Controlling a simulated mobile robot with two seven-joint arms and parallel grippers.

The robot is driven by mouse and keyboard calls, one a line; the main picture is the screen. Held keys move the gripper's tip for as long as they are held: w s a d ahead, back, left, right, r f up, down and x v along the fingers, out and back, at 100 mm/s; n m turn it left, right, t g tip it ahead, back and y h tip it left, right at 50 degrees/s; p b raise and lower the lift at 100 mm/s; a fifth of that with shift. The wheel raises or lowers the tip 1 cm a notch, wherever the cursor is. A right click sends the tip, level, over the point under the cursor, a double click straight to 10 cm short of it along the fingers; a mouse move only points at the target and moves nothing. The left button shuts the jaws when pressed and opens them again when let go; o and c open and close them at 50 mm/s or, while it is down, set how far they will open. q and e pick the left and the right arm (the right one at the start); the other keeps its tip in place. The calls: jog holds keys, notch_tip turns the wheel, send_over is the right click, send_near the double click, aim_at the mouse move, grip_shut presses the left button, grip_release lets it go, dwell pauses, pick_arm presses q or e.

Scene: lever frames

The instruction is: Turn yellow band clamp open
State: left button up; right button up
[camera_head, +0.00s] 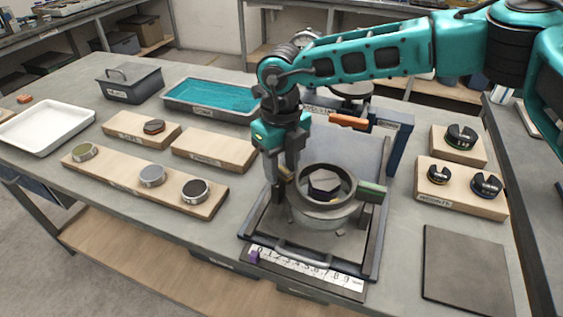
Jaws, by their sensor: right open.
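A round grey vessel (322,214) stands on a metal tray in the middle of the bench. A dark metal band runs around its rim, and a dark faceted piece (323,184) sits inside. A small dull-yellow tab (286,174) shows at the vessel's left side; I cannot tell whether it is the yellow band clamp's lever. My right gripper (281,183) points down at this tab, open, with its fingers close around it. Contact cannot be made out. A green handle (372,191) sticks out from the vessel's right side. My left gripper is not in view.
An orange handle (348,122) lies behind the vessel by a blue upright frame (399,150). A numbered strip (305,273) and a curved bar front the tray. Wooden boards (125,186) with round parts lie left, others (462,203) right. A dark mat (466,270) is bare.

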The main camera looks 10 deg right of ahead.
grip_shut()
dwell(0.5)
jog(key=m+b, duration=0.3)
jog(key=m, duration=0.1)
jog(key=shift+a+f+m, duration=0.1)
jog(key=shift+f+m, duration=0.05)
jog(key=shift+m, duration=0.25)
jog(key=m+b, duration=0.2)
jog(key=m, duration=0.3)
jog(key=shift+a+b, duration=0.1)
jog(key=shift+b, duration=0.25)
jog(key=shift+m+b, duration=0.35)
jog(key=shift+m, duration=0.95)
jog(key=shift+r, duration=0.2)
